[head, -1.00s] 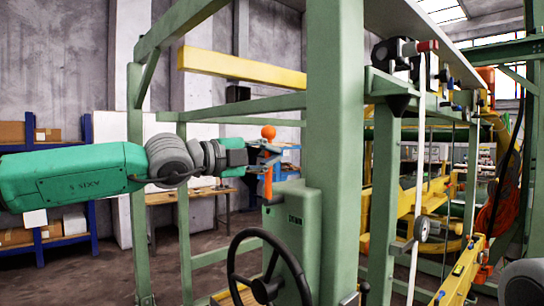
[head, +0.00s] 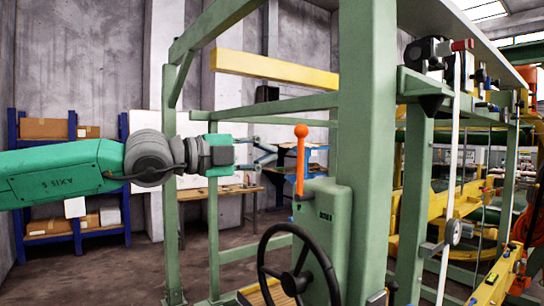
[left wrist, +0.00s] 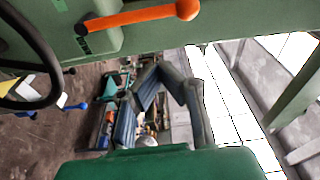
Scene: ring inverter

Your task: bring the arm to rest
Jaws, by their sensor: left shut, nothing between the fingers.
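My left gripper (head: 270,153) is just left of the orange lever (head: 300,160) in the head view, with a visible gap between them. It is shut and empty. The lever stands upright on the green control box (head: 325,215) and has a round orange knob on top. In the left wrist view the shut fingers (left wrist: 165,70) show in the middle, and the lever (left wrist: 140,16) lies across the top, apart from them. My right gripper is not in view.
A black handwheel (head: 300,270) sits in front of the control box. A thick green post (head: 366,150) and green frame bars stand close to the arm. A blue shelf (head: 75,130) with boxes and a wooden table (head: 225,190) stand behind.

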